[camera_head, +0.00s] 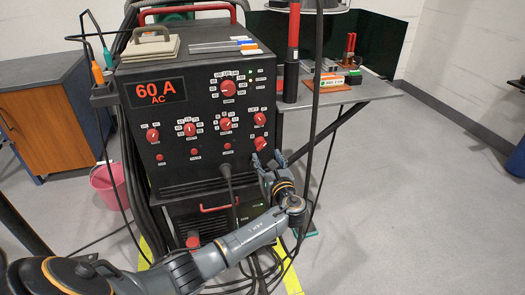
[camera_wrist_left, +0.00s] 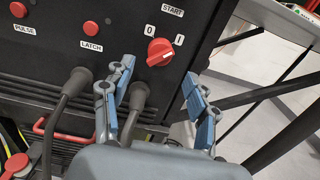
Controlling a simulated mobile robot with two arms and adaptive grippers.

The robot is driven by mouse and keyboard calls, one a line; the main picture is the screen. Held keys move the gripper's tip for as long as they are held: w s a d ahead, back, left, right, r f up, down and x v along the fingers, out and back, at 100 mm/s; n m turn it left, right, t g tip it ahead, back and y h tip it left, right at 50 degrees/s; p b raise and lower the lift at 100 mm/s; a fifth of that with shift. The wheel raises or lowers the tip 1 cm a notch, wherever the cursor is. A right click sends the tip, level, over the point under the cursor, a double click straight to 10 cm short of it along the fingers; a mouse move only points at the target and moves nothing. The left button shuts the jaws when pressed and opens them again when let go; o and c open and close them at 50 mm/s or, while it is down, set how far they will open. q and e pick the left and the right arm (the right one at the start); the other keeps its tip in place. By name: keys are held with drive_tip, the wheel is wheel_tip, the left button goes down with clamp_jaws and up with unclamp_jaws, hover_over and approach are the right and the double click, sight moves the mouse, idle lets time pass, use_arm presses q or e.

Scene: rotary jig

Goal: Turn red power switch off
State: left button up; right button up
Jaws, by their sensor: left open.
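The red power switch (camera_head: 260,143) is a round red knob at the lower right of the black machine's front panel. In the left wrist view the red knob (camera_wrist_left: 160,52) has the labels 0 and I above it, and its pale mark leans to the upper right, toward the I. My left gripper (camera_head: 267,157) is open and empty, just below and in front of the knob. In the left wrist view the blue-padded fingers of the left gripper (camera_wrist_left: 158,74) lie apart, with the knob beyond and between their tips. My right gripper is not in view.
The black machine (camera_head: 165,175) carries several other red knobs and buttons and a "60 A AC" display (camera_head: 158,92). Cables hang in front of its lower part. A side table (camera_head: 345,97) holding tools stands at the right. A pink bucket (camera_head: 108,187) stands at the left.

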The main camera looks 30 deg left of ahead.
sight(262, 148)
use_arm(q)
drive_tip(key=x, duration=0.4)
drive_tip(key=shift+w+a+b, duration=0.15)
drive_tip(key=shift+a+b, duration=0.05)
drive_tip(key=shift+b, duration=0.2)
drive_tip(key=shift+w+a, duration=0.45)
drive_tip(key=shift+a, duration=0.1)
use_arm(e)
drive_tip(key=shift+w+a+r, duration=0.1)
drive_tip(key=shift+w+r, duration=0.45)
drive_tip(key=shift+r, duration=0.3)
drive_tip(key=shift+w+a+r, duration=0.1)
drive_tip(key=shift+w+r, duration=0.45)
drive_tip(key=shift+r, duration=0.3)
use_arm(q)
drive_tip(key=c, duration=1.2)
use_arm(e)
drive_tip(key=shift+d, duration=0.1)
